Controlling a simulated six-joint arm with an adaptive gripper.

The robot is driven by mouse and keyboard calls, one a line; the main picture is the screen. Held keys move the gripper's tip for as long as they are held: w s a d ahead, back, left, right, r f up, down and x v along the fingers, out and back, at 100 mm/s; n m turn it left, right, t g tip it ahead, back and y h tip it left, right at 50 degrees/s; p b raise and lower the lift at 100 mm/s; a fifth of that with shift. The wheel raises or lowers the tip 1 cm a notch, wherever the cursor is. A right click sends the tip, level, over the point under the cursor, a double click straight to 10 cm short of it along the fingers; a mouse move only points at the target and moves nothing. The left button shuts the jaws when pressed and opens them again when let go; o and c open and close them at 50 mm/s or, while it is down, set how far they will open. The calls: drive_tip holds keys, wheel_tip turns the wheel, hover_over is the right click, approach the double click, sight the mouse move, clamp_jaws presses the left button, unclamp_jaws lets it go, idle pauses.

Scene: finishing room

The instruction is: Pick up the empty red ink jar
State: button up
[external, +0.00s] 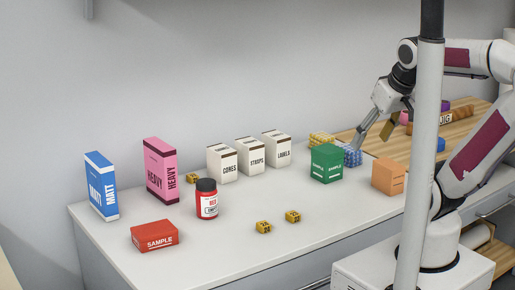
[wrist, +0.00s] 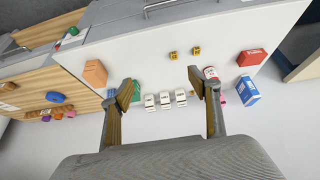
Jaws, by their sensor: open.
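The red ink jar (external: 206,199) stands upright on the white table, with a black lid and a red and white label. In the wrist view the red jar (wrist: 210,73) shows partly, just above the right fingertip, which hides some of it. My gripper (external: 376,133) is over the right part of the table, behind the green box and well to the right of the jar. In the wrist view my gripper (wrist: 160,83) has its two fingers wide apart with nothing between them.
A pink box (external: 161,171), a blue box (external: 102,185) and a red sample box (external: 155,235) surround the jar. Three white cartons (external: 250,156) stand behind it. Green (external: 326,163) and orange (external: 388,176) boxes stand near my arm. A grey post (external: 419,150) crosses the external view.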

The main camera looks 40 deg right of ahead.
drive_tip(key=w+a+f+n+t, duration=0.2)
drive_tip(key=w+f, duration=0.1)
drive_tip(key=w, duration=1)
drive_tip(key=w+a+f+n+t, duration=0.1)
drive_tip(key=w+a+f+t, duration=0.1)
drive_tip(key=w, duration=1.1)
drive_tip(key=n+t+y, duration=0.3)
drive_tip(key=n+y, duration=0.1)
drive_tip(key=y, duration=0.4)
approach(206, 190)
drive_tip(key=w, duration=0.5)
drive_tip(key=shift+s+d+f, duration=0.1)
drive_tip(key=shift+f, duration=0.4)
drive_tip(key=x, duration=0.2)
drive_tip(key=shift+w+f, duration=0.15)
drive_tip(key=shift+w, duration=0.05)
